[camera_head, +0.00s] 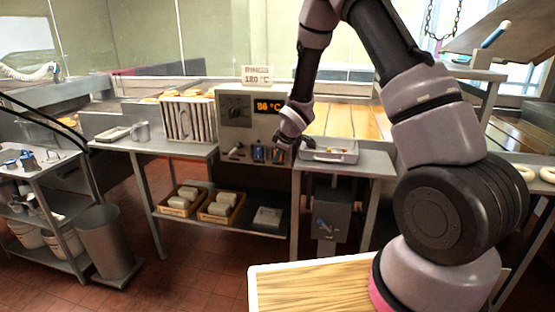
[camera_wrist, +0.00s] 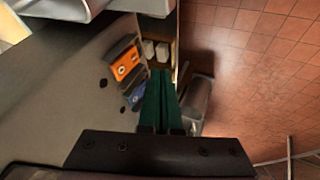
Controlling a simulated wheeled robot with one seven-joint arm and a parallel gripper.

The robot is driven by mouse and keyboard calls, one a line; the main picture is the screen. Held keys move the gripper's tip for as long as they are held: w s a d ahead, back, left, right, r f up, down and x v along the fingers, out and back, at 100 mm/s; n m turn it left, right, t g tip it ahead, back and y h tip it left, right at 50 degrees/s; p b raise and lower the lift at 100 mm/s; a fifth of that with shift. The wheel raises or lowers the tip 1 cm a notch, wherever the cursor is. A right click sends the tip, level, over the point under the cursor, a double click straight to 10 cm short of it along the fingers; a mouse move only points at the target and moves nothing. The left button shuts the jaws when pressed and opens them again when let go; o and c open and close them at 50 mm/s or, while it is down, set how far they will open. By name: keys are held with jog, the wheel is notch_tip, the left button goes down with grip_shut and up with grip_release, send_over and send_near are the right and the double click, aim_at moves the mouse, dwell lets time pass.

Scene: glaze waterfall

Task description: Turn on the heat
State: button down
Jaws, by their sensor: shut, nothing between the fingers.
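A grey control box (camera_head: 236,126) stands at the middle of the counter, with a lit orange display (camera_head: 268,106) reading in °C and a dark dial (camera_head: 235,107) at its left. Along its lower front are small controls, among them a blue switch (camera_head: 258,153). In the wrist view an orange switch (camera_wrist: 126,64) and a blue switch (camera_wrist: 135,96) sit on the grey panel. My gripper (camera_wrist: 160,74) is shut and empty, its green fingers beside these switches. I cannot tell whether they touch, or which way the switches are set.
A sign (camera_head: 257,75) showing a °C figure sits on top of the box. A metal tray (camera_head: 330,152) lies on the counter to the right, close to my wrist. A rack of upright pale slats (camera_head: 188,119) stands to the left.

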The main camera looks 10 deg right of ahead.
jog(key=s+v, duration=0.1)
jog(key=v, duration=0.7)
jog(key=shift+a+f, duration=0.15)
jog(key=shift+f, duration=0.05)
jog(key=shift+s, duration=0.1)
